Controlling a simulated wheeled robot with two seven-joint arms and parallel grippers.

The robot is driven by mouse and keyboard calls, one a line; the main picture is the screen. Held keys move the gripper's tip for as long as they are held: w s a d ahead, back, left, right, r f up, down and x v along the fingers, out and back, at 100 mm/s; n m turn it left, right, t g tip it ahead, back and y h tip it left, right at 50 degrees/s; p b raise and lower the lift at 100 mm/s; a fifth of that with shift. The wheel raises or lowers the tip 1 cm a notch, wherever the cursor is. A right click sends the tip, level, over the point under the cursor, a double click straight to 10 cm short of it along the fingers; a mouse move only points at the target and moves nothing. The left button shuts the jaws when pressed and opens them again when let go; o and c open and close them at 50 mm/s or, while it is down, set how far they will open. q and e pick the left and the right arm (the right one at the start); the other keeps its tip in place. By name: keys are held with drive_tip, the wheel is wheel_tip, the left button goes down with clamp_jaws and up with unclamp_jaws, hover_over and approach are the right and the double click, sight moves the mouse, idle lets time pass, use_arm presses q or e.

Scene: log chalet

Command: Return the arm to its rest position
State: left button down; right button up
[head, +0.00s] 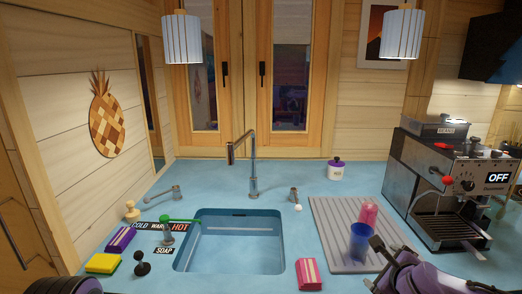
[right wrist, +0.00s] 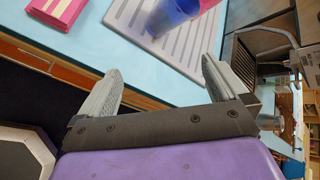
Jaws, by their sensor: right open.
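My right gripper (head: 372,264) is at the bottom right of the head view, near the front of the blue counter (head: 320,235). In the right wrist view its two grey fingers (right wrist: 162,70) are spread apart with nothing between them. A blue cup (head: 361,243) and a pink cup (head: 369,215) stand on the grey ribbed mat (head: 328,225), beyond the fingers and apart from them. A dark part of my left arm shows at the bottom left edge of the head view; its fingers are out of frame.
A pink box (head: 308,274) lies left of the gripper near the counter edge. The sink (head: 228,250) with its faucet (head: 253,170) is in the middle. A coffee machine (head: 445,180) stands at the right. A sponge (head: 103,263) and a purple box (head: 120,239) lie at the left.

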drive_tip(key=s+a+f+n+g+b, duration=0.1)
drive_tip(key=s+a+f+n, duration=0.25)
drive_tip(key=f, duration=0.45)
drive_tip(key=s+a+f+n+g+y+b, duration=0.1)
drive_tip(key=s+a+f+n, duration=0.2)
drive_tip(key=f, duration=0.6)
drive_tip(key=s+a+f+n+g+b, duration=0.1)
drive_tip(key=s+a+f+n+b, duration=0.15)
drive_tip(key=f+n, duration=0.4)
drive_tip(key=s+d+f+n+g+b, duration=0.1)
drive_tip(key=s+f+n, duration=0.3)
drive_tip(key=s+f, duration=0.4)
drive_tip(key=s+d+f+n+g+h+b, duration=0.1)
drive_tip(key=s+d+f+n+g+b, duration=0.1)
drive_tip(key=s+f, duration=0.7)
drive_tip(key=s+d+n+g, duration=0.1)
drive_tip(key=s+d+n, duration=0.1)
drive_tip(key=shift+d+f+n+h, duration=0.2)
drive_tip(key=shift+d+n+h, duration=0.1)
drive_tip(key=shift+d, duration=0.05)
